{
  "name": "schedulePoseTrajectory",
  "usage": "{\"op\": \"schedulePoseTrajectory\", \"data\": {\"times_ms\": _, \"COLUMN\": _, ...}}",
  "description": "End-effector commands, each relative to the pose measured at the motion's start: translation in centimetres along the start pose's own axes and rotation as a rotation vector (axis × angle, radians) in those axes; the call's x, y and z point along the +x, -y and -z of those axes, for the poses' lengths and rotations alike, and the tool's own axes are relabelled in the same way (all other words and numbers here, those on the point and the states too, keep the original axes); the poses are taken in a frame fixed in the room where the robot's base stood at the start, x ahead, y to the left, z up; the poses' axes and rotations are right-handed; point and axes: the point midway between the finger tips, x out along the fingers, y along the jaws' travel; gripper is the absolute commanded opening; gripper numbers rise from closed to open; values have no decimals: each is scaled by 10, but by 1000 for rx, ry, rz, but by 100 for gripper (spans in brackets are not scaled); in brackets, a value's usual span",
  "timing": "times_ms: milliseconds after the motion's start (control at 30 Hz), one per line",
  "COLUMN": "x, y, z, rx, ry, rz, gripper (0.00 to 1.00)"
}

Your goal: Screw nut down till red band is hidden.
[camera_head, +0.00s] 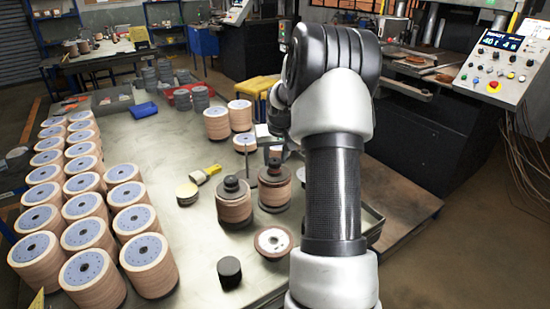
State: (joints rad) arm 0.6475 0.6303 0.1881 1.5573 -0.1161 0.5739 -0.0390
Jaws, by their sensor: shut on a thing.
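Two stacks of tan flap discs stand on dark round bases near the middle of the bench. The right stack (275,190) has a dark nut (274,163) on top. My gripper (282,147) is small and partly hidden behind my wrist, at the top of this stack. It appears shut on the nut, though the fingertips are hard to make out. The left stack (234,207) has a dark stepped knob (231,184) on top. I cannot make out a red band clearly at this size.
A thin upright rod (246,158) stands behind the two stacks. A loose disc (273,241) and a black cylinder (229,271) lie in front. Rows of disc stacks (92,279) fill the bench's left side. Open bench lies between.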

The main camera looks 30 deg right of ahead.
Motion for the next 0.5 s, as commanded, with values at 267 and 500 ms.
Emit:
{"op": "schedulePoseTrajectory", "data": {"times_ms": 267, "x": 2, "y": 0, "z": -1, "rx": 0, "ry": 0, "rz": 0, "gripper": 13}}
{"op": "schedulePoseTrajectory", "data": {"times_ms": 500, "x": 4, "y": 0, "z": -2, "rx": 0, "ry": 0, "rz": 0, "gripper": 13}}
